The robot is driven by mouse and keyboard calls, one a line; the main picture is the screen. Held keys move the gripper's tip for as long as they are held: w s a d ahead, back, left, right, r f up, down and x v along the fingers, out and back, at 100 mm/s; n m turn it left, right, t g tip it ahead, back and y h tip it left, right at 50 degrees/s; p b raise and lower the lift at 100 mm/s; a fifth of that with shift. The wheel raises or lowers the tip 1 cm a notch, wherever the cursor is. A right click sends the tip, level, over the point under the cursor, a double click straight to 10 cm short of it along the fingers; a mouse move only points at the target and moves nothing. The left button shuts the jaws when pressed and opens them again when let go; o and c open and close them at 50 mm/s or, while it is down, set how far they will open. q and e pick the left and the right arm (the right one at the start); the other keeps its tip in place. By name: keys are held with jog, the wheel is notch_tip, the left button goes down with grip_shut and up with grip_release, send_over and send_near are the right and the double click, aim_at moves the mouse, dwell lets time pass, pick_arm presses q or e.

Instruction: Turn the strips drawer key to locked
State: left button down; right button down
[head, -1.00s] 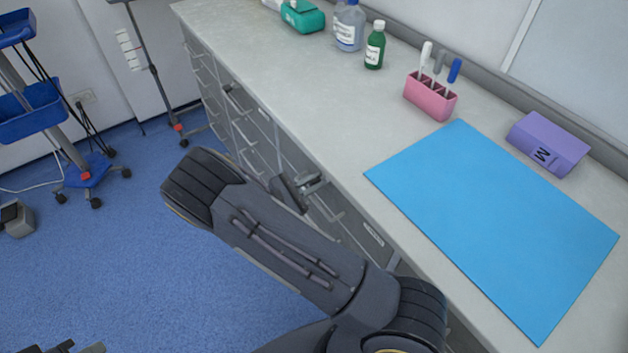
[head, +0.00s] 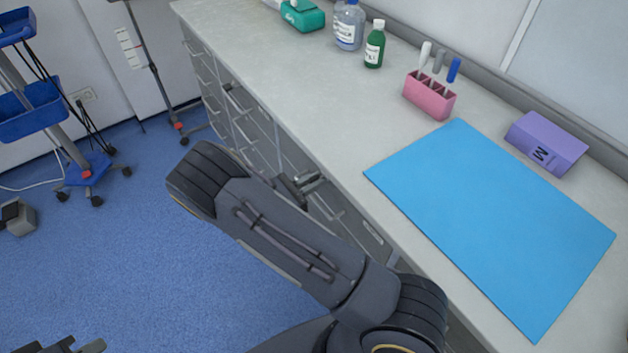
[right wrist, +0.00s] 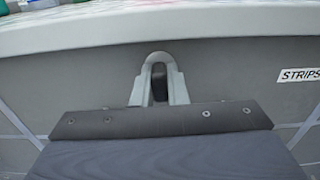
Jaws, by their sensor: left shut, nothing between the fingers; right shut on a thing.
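The strips drawer front (right wrist: 225,75) fills the right wrist view, with a white STRIPS label (right wrist: 298,75) to the right. My right gripper (right wrist: 158,75) is at the drawer front just under the worktop, its two grey fingers shut on the small dark key (right wrist: 160,88). The key looks upright in that view; the fingers hide most of it and its lock. In the head view my right gripper (head: 306,180) is small and partly behind my own arm. My left gripper (head: 82,347) is shut and empty at the bottom left edge, above the floor and far from the drawers.
The worktop (head: 300,110) overhangs the drawers just above my right gripper. On it are a blue mat (head: 490,225), a purple box (head: 548,143), a pink holder (head: 428,98) and bottles (head: 374,45).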

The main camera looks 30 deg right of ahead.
jog(key=c, duration=1.4)
grip_release()
jog(key=shift+c, duration=0.2)
jog(key=a+b, duration=0.1)
jog(key=a, duration=0.6)
jog(key=shift+s+a+b, duration=0.3)
jog(key=shift+a+b, duration=0.05)
jog(key=shift+a, duration=0.05)
